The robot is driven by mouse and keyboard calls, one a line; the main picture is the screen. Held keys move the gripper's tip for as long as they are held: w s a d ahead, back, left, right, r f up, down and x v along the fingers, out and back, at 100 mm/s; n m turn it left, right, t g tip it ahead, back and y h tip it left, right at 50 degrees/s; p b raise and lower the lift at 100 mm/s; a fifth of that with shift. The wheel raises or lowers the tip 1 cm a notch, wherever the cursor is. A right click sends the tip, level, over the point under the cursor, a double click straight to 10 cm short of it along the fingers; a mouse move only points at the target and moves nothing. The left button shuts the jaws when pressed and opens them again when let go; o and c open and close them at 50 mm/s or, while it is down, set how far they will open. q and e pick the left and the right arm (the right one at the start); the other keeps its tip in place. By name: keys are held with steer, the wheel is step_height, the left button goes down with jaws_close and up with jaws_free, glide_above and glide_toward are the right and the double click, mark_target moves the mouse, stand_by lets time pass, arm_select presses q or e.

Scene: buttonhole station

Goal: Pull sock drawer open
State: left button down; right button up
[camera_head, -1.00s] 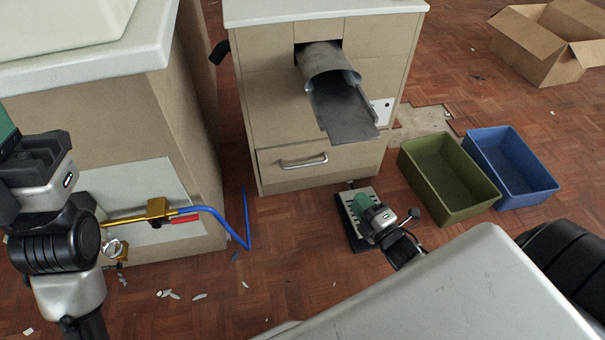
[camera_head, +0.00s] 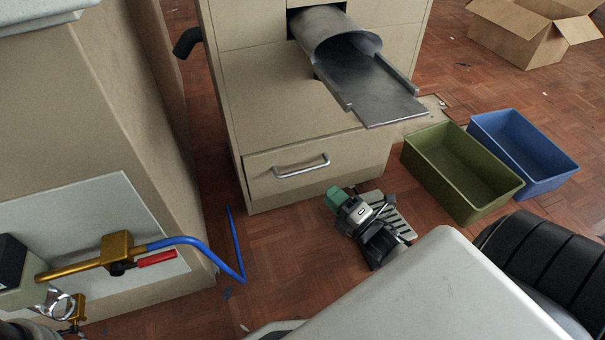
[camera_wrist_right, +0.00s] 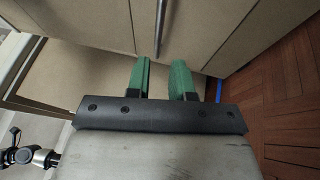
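The drawer (camera_head: 345,160) with a silver bar handle (camera_head: 301,167) is the low front of the beige cabinet, below the metal chute. It looks closed or nearly so. My right gripper (camera_head: 335,196) has green fingers and is in front of and below the handle's right end, apart from it. In the right wrist view my right gripper (camera_wrist_right: 163,68) is open and empty, with a gap between its fingers. The handle (camera_wrist_right: 160,28) shows there as a thin bar ahead of that gap. No socks are visible. My left gripper is outside the head view.
A metal chute (camera_head: 375,95) juts out above the drawer. A green bin (camera_head: 440,182) and a blue bin (camera_head: 545,180) stand right of the cabinet; an open cardboard box (camera_head: 510,40) is behind them. At left, a brass valve (camera_head: 118,250) and blue hose (camera_head: 190,240) stick out.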

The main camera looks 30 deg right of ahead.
mark_target(305, 170)
steer(key=b+x, duration=0.5)
steer(key=x, duration=0.5)
steer(key=shift+w, duration=0.2)
jaws_close()
